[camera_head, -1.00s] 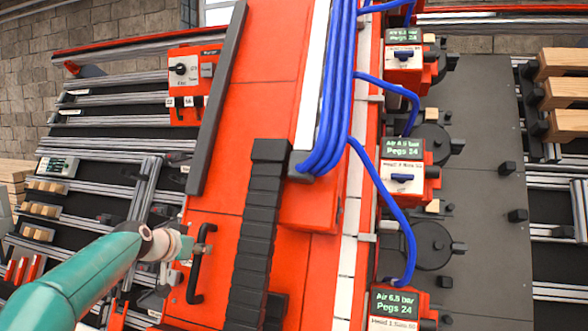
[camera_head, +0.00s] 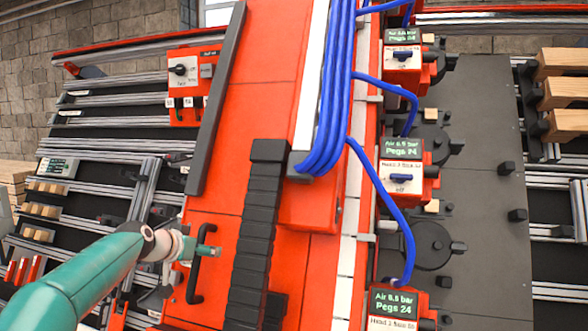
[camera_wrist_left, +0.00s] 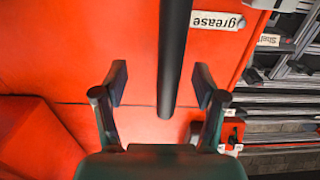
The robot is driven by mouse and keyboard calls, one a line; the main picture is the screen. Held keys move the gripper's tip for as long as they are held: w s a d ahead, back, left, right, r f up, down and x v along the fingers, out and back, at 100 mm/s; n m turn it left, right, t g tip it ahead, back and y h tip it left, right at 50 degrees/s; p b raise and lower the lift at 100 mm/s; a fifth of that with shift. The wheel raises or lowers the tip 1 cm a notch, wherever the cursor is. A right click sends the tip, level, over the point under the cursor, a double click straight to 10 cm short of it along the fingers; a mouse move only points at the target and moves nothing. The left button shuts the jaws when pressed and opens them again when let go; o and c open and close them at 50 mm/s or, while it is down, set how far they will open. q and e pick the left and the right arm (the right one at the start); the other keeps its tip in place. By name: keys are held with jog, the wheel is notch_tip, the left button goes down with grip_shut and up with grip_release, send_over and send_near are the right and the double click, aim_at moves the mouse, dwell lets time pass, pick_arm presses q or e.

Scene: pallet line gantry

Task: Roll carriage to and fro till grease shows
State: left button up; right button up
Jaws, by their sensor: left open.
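The orange carriage (camera_head: 255,110) fills the middle of the head view. A black bar handle (camera_head: 196,265) is fixed on its left part, and it also shows in the left wrist view (camera_wrist_left: 174,60), running between the fingers. A white label reading "grease" (camera_wrist_left: 216,20) is on the orange surface beside the handle. My right gripper is not in view.
A black cable chain (camera_head: 255,225) and blue hoses (camera_head: 335,90) run along the carriage. A switch box (camera_head: 190,85) stands at upper left. Air units with displays (camera_head: 402,160) line the right side. Wooden blocks (camera_head: 562,92) lie far right.

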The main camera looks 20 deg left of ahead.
pick_arm(q)
jog(key=shift+s, duration=0.15)
jog(key=shift+b+v, duration=0.9)
jog(key=shift+v, duration=1.5)
jog(key=shift+b+v, duration=0.45)
jog(key=shift+v, duration=2.05)
jog(key=shift+d, duration=0.1)
